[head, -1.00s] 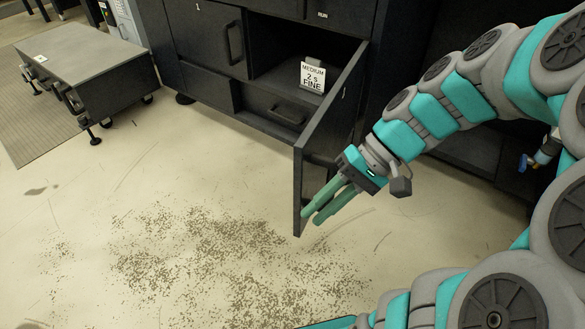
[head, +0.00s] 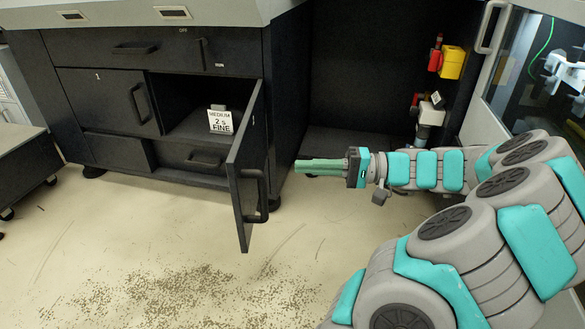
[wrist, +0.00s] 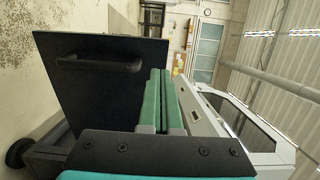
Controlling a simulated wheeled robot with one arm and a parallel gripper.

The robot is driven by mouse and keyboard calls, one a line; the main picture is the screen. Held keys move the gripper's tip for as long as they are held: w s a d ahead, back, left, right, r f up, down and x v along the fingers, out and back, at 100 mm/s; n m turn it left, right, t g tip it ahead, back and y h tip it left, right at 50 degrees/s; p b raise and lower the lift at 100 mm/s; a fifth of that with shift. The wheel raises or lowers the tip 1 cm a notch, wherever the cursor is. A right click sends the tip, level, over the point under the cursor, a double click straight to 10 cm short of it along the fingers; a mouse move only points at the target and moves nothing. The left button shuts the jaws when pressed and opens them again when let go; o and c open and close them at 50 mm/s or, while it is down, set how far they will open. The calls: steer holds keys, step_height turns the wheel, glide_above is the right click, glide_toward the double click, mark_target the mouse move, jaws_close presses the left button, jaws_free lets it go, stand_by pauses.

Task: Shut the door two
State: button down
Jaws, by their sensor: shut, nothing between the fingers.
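The dark door two (head: 243,165) stands open, swung out from the cabinet. Its hinge side is at the right of the open compartment, and its handle (head: 263,196) is on the face toward the right. My gripper (head: 297,167) is to the right of the door, on the handle side. Its green fingers are shut and empty, pointing left toward the door with a visible gap in the head view. In the wrist view the door (wrist: 110,100) fills the left, with its handle (wrist: 100,63) across it and the fingers (wrist: 160,100) beside it.
The open compartment (head: 185,105) holds a sign card (head: 220,122). A tall open bay (head: 360,80) lies behind my gripper. Floor debris (head: 200,295) lies in front; the floor is otherwise clear.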

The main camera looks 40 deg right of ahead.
mark_target(237, 165)
steer(key=x, duration=1.2)
steer(key=shift+a, duration=0.1)
